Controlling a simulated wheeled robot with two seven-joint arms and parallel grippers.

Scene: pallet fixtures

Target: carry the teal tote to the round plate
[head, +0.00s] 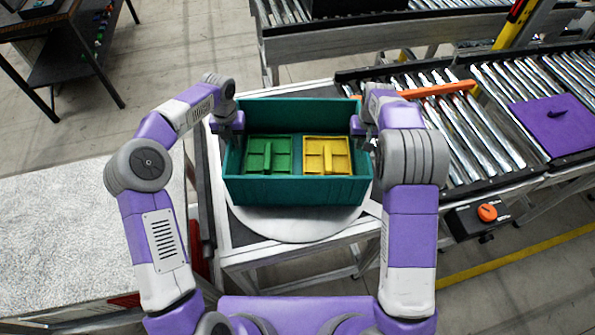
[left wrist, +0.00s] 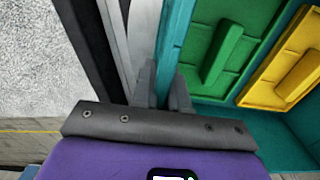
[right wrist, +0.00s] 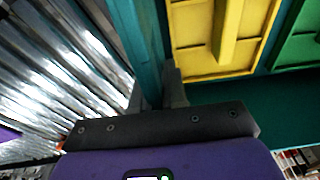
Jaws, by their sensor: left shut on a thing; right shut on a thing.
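The teal tote (head: 297,190) is upright in the middle of the head view, with a green fixture (head: 268,155) and a yellow fixture (head: 327,157) inside. The pale round plate (head: 290,226) shows in front of and below the tote, which hides its far part. I cannot tell whether the tote touches the plate or is held just above it. My left gripper (head: 233,128) is shut on the tote's left wall, which also shows in the left wrist view (left wrist: 173,45). My right gripper (head: 362,128) is shut on the right wall, seen in the right wrist view (right wrist: 150,55).
A roller conveyor (head: 440,115) runs along the right, with an orange bar (head: 437,89) and a purple panel (head: 553,115) on it. An orange knob (head: 487,212) sits at its near edge. A speckled grey surface (head: 75,225) lies left of the plate's table.

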